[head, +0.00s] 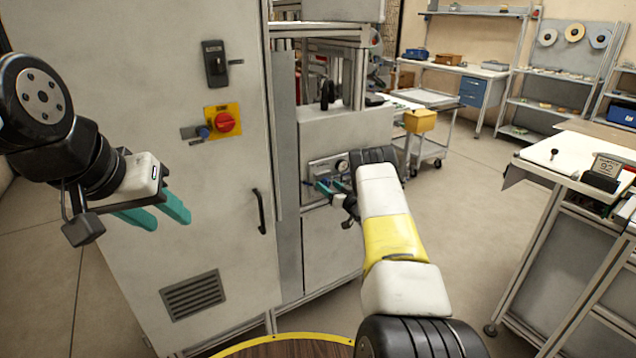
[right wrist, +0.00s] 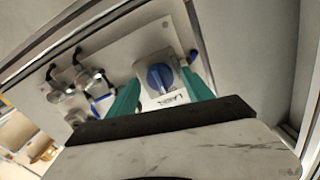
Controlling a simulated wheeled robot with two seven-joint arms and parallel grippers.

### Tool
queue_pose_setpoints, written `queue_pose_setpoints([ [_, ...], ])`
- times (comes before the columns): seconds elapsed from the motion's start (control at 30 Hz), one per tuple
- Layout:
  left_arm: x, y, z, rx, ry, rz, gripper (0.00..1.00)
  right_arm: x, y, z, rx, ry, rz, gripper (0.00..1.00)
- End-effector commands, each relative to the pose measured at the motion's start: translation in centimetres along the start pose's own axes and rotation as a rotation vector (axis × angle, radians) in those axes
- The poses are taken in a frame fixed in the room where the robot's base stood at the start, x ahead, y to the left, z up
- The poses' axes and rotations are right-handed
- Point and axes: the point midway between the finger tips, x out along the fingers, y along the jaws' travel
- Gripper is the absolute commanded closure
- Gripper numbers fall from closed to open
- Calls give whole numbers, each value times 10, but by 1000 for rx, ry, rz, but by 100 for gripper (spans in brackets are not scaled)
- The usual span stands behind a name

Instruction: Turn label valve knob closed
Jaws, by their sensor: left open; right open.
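The blue label valve knob (right wrist: 160,76) is on a pale plate marked with "LABEL"-like lettering in the right wrist view. My right gripper (right wrist: 158,82) is open, with one teal finger on each side of the knob in the picture. I see no finger clearly touching it, and the depth gap is hard to judge. In the head view my right gripper (head: 322,187) is at the small valve panel (head: 322,166) on the machine front, and it hides the knob there. My left gripper (head: 153,214) is open and empty in front of the large cabinet door.
Other valve fittings (right wrist: 92,80) with hoses are left of the knob on the same panel. The tall cabinet (head: 120,60) carries a red switch (head: 226,122) and a black door handle (head: 260,211). A workbench (head: 570,160) stands at right; floor between is clear.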

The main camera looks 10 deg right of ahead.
Motion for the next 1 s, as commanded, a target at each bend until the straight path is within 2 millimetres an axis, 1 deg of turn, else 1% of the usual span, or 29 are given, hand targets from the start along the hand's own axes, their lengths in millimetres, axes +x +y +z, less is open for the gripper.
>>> queue_pose_setpoints([
  [0.23, 0, 0, 0, 0, 0, 0, 59, 2, 0, 0, 1, 0, 1, 41],
  [0.27, 0, 0, 0, 0, 0, 0, 59, 2, 0, 0, 0, 0, 1, 43],
  [0.3, 0, 0, 0, 0, 0, 0, 59, 1, 0, 0, 1, 0, 1, 51],
  [0.47, 0, 0, 0, 0, 0, 0, 59, 1, 0, 0, 0, 0, 1, 82],
  [0.5, 0, 0, 0, 0, 0, 0, 59, 1, 0, 0, 0, 0, 1, 90],
  [0.57, 0, 0, 0, 0, 0, 0, 59, 1, 0, 0, 0, 0, 1, 100],
  [0.83, 0, 0, 0, 0, 0, 0, 59, 1, 0, 0, -25, 0, 1, 100],
  [1.0, 0, 0, 0, 0, 0, 0, 59, 1, 0, 0, -99, 0, 1, 100],
])
